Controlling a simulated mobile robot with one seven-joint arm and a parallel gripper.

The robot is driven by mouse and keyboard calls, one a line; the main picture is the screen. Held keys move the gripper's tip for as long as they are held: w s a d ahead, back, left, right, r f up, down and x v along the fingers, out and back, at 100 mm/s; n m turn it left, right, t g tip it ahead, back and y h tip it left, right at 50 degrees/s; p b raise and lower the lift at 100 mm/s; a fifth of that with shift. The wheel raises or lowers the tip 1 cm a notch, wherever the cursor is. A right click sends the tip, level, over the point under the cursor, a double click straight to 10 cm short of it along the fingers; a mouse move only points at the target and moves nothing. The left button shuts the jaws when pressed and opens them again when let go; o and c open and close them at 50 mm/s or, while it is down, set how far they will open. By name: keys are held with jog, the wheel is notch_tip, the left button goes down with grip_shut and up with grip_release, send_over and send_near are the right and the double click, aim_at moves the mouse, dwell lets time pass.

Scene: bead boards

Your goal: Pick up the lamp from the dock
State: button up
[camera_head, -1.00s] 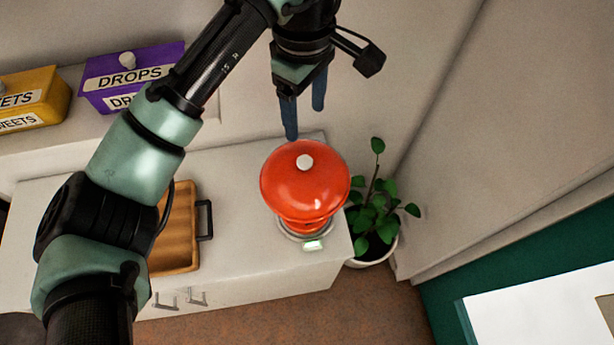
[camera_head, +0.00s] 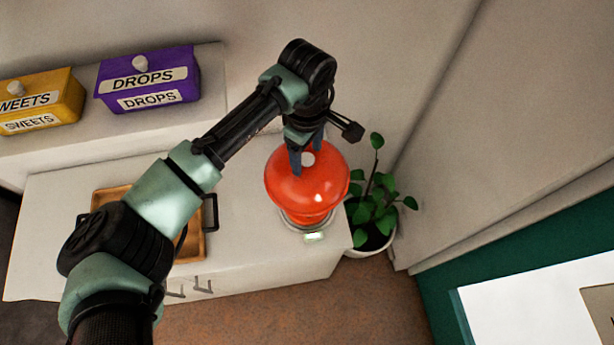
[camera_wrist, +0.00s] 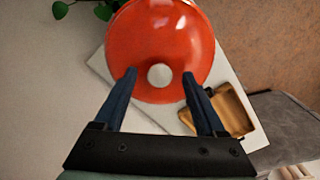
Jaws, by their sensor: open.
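The lamp (camera_head: 318,187) has a glossy red domed shade with a pale round knob (camera_head: 307,159) on top. It stands upright on a grey ring-shaped dock (camera_head: 306,222) with a small lit greenish label, near the right end of the white counter. My gripper (camera_head: 308,160) is open, right at the top of the lamp. In the wrist view the lamp (camera_wrist: 160,40) fills the upper middle, and its knob (camera_wrist: 160,76) lies between the two blue fingertips of my gripper (camera_wrist: 159,74), with gaps on both sides. I cannot tell how far above the shade the fingertips are.
A wooden tray (camera_head: 190,246) with black handles lies on the counter (camera_head: 243,238), left of the lamp, partly behind my arm. A potted plant (camera_head: 373,210) stands close by the counter's right end. Purple DROPS (camera_head: 150,82) and yellow SWEETS (camera_head: 40,104) boxes sit on the back ledge.

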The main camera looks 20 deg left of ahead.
jog(key=shift+f, duration=0.3)
grip_shut()
dwell(1.2)
